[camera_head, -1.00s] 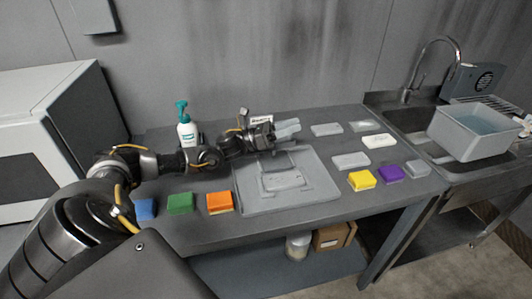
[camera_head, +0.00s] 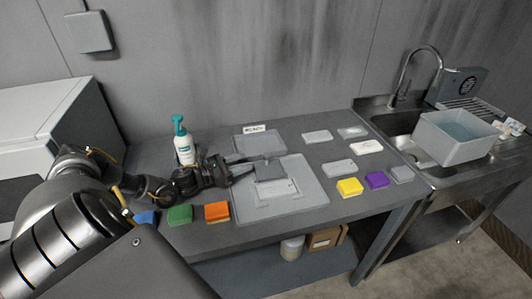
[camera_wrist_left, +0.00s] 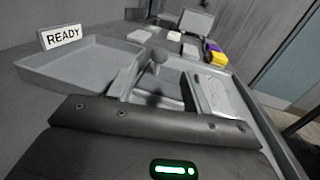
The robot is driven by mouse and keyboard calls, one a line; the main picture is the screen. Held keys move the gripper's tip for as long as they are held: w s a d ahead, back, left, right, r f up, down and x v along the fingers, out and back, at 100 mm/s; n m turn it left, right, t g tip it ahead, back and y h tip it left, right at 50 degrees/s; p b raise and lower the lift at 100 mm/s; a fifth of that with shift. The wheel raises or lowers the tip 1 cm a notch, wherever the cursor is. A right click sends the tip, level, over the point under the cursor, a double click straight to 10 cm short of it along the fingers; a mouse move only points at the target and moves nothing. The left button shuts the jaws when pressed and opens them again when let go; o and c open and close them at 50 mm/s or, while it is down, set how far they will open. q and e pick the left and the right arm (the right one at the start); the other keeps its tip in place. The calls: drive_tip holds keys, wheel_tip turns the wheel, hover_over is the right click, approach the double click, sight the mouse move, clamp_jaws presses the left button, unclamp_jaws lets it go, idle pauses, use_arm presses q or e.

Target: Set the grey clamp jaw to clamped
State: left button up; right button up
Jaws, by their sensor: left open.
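The grey clamp jaw (camera_head: 269,170) stands on a flat grey fixture plate (camera_head: 312,197) at the middle of the table, with a pale flat piece (camera_head: 276,188) at its front. My left gripper (camera_head: 246,170) is open and comes in from the left, its fingertips close beside the jaw. Whether they touch it I cannot tell. In the left wrist view a rounded grey knob (camera_wrist_left: 158,57) shows just beyond the open fingers (camera_wrist_left: 157,86). The jaw's exact angle is hard to read, grey on grey. My right gripper is not in view.
A shallow grey tray (camera_head: 259,143) with a READY sign (camera_head: 254,129) lies behind the plate. A soap bottle (camera_head: 184,145) stands behind my left arm. Green (camera_head: 180,215) and orange (camera_head: 217,211) blocks lie in front; yellow (camera_head: 350,187) and purple (camera_head: 376,180) blocks lie right.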

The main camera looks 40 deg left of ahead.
sight(267, 154)
use_arm(q)
drive_tip(key=p+x, duration=0.2)
drive_tip(key=x, duration=0.6)
drive_tip(key=shift+w+d+r+p, duration=0.15)
drive_tip(key=shift+w+d+p, duration=0.1)
drive_tip(key=shift+p, duration=0.1)
drive_tip(key=shift+w+d, duration=0.15)
drive_tip(key=shift+w, duration=0.35)
clamp_jaws()
